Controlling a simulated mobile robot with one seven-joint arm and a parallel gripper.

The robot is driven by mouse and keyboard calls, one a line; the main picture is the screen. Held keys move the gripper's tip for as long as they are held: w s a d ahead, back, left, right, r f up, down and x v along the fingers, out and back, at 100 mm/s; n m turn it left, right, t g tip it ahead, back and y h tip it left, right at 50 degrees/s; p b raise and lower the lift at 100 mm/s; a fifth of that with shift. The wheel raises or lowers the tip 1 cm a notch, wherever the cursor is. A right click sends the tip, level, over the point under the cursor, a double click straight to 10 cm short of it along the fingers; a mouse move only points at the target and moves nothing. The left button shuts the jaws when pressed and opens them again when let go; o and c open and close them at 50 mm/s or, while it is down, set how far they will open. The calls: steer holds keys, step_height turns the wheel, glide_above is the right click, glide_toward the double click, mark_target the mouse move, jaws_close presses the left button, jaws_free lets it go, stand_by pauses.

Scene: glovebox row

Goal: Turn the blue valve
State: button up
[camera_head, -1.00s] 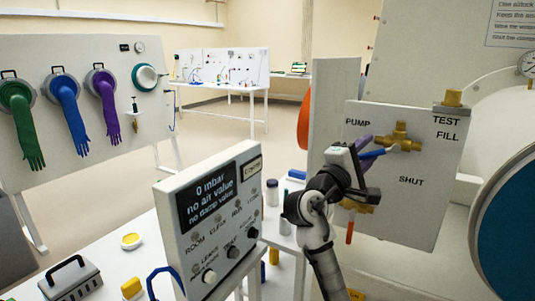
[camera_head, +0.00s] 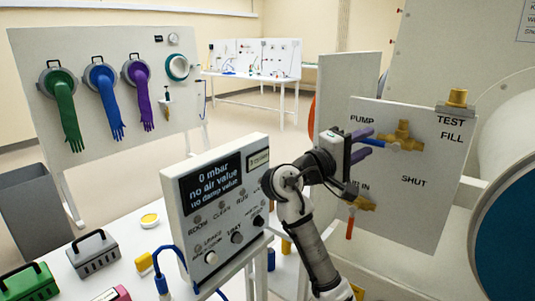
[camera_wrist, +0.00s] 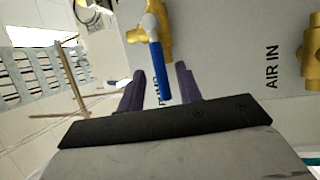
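The blue valve has a brass body (camera_head: 404,134) on the white panel, between the PUMP, TEST FILL and SHUT labels. Its blue handle (camera_head: 385,140) points left, toward my gripper (camera_head: 360,147). In the wrist view the handle (camera_wrist: 160,70) lies in the gap between the two purple fingers of my gripper (camera_wrist: 160,72). The fingers are apart, with space visible on both sides of the handle. I cannot tell whether the handle is fully between them in depth. The end of my arm hides part of the panel's left side.
A second brass valve with a red handle (camera_head: 349,228) sits lower on the panel, by AIR IN. A control box (camera_head: 218,195) reading 0 mbar stands close left of my arm. A large blue round door (camera_head: 510,240) is at right.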

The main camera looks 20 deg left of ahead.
steer(key=w+a+b+v, duration=0.1)
steer(key=b+v, duration=0.3)
steer(key=v, duration=0.9)
steer(key=a+r+n+t+y, duration=0.1)
steer(key=a+n+t+y, duration=0.3)
steer(key=a+t+y, duration=0.3)
steer(key=a+y, duration=0.3)
steer(key=a, duration=0.1)
steer(key=shift+s+r+n, duration=0.2)
steer(key=shift+s+n, duration=0.1)
steer(key=shift+s, duration=0.1)
